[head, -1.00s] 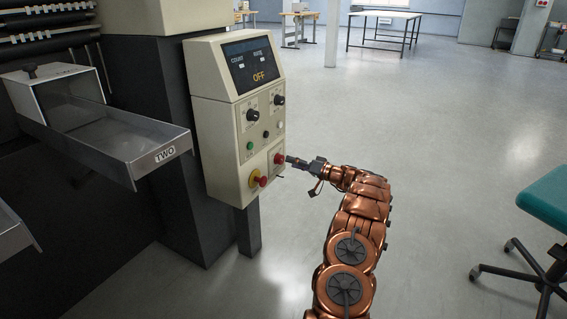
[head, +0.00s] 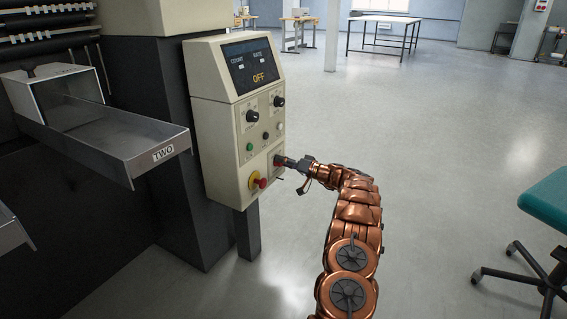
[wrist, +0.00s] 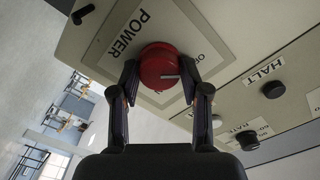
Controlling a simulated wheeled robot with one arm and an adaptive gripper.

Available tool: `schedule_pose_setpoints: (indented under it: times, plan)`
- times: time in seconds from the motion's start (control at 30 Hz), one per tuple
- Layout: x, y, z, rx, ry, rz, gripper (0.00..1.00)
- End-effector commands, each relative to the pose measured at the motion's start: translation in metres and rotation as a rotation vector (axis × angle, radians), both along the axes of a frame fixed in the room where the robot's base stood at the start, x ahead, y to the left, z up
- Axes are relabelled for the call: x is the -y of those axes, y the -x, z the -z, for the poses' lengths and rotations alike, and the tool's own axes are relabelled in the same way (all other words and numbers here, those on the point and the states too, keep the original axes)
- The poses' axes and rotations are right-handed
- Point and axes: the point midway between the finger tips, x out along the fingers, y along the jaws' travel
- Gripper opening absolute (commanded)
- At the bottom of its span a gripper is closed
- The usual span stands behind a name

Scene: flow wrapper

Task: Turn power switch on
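The power switch is a round red knob (wrist: 162,62) on a plate marked POWER (wrist: 128,35), with a pale line on its face. Small ON/OFF lettering beside it is partly covered. My gripper (wrist: 160,72) has one finger on each side of the knob, open and close to its edges; I cannot make out clear contact. In the head view, my gripper (head: 284,161) is at the lower right of the beige control panel (head: 232,140) and hides most of the knob. The panel display (head: 252,68) reads OFF.
A red emergency button on a yellow base (head: 257,182) sits left of my gripper. Black dials (head: 279,101) and a green button (head: 250,146) are above. A metal tray marked TWO (head: 120,150) juts out left. The floor to the right is clear up to a green chair (head: 548,198).

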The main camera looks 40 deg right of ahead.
Motion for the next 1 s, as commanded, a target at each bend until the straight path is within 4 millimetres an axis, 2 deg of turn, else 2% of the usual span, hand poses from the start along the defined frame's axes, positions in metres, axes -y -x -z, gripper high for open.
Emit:
schedule_pose_setpoints:
  times: [0.03, 0.37, 0.67, 1.0]
  plan:
    - [-0.0001, 0.0, 0.0001, 0.0, 0.0, 0.0, 0.38]
    - [-0.0003, 0.0, 0.0001, -0.001, 0.0, -0.001, 0.05]
    - [-0.0004, -0.0005, -0.0008, -0.013, -0.041, -0.001, 0.05]
    - [-0.0014, -0.0013, 0.0011, -0.081, -0.261, -0.003, 0.05]
